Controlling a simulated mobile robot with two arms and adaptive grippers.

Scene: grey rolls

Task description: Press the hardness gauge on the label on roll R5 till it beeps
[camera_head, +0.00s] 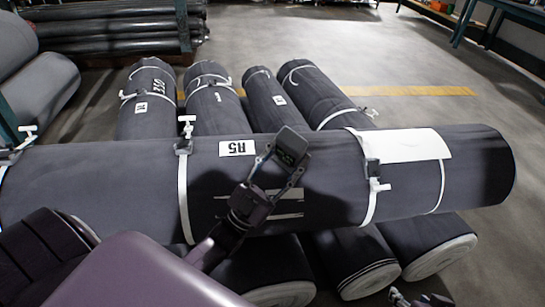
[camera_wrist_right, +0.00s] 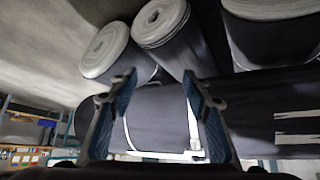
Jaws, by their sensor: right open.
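Roll R5 (camera_head: 330,200) is a long dark grey roll lying across several other rolls. Its white label (camera_head: 237,148), printed "R5", is on the upper side, left of the middle. My left gripper (camera_head: 281,168) is closed around a dark hardness gauge (camera_head: 291,147), just right of the label. Whether the gauge touches the roll cannot be told. My right gripper (camera_head: 420,299) is at the bottom edge of the head view, low in front of the roll. In the wrist view it (camera_wrist_right: 158,78) is open and empty, with roll R5 (camera_wrist_right: 158,108) beyond its fingers.
White straps (camera_head: 183,195) with buckles circle roll R5. A blank white sheet (camera_head: 405,146) lies on its right part. Lower rolls (camera_head: 440,255) stick out in front and behind. The floor at the right is clear.

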